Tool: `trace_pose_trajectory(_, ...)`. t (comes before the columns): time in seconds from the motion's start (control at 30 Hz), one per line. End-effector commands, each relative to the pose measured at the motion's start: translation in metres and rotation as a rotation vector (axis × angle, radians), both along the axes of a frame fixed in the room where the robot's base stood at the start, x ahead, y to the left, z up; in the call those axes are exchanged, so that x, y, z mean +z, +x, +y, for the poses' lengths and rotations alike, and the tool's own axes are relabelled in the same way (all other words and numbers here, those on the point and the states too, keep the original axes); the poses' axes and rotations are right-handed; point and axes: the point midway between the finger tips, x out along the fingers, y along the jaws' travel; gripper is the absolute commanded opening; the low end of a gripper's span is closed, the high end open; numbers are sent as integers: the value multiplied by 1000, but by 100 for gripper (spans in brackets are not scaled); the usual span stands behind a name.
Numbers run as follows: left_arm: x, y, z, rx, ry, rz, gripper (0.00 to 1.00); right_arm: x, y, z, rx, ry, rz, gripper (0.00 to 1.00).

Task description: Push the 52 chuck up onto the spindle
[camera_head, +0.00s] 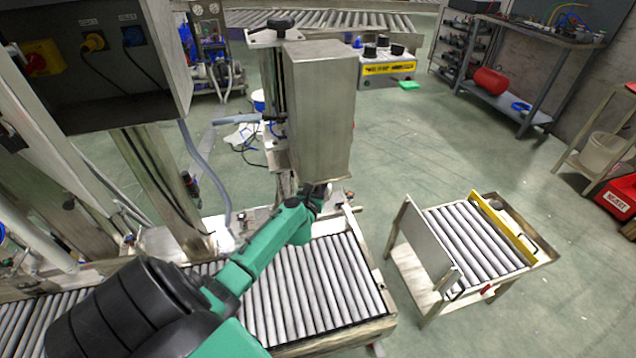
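A green and black arm of mine, coming in from the lower left, reaches up to the machine in the middle. Its gripper, my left gripper (318,192), is a small dark shape right under the tall grey metal housing (322,115). Its fingers are too small and too covered to tell whether they are open or shut. I cannot make out the 52 chuck or the spindle; the housing and the arm hide the area around the gripper. My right gripper is not in view.
A roller conveyor (312,290) runs below the arm. A small roller cart (470,245) with a yellow edge stands to the right. A control cabinet (95,60) hangs at upper left. Green floor lies clear between.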

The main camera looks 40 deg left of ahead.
Motion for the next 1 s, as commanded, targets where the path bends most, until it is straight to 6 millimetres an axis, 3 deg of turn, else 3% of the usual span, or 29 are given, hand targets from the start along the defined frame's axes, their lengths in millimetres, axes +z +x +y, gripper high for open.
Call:
trace_pose_trajectory(0.3,9,1,0,0,2,-4,0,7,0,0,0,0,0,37)
trace_pose_trajectory(0.33,8,1,0,0,2,-4,57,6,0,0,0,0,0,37)
trace_pose_trajectory(0.4,7,1,0,0,2,-4,80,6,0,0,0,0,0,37)
trace_pose_trajectory(0.77,4,-4,-2,0,0,3,80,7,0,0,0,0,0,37)
trace_pose_trajectory(0.87,7,-15,-7,0,0,3,80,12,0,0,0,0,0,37)
trace_pose_trajectory(1.0,12,-45,-22,-1,-1,3,80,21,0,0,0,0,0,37)
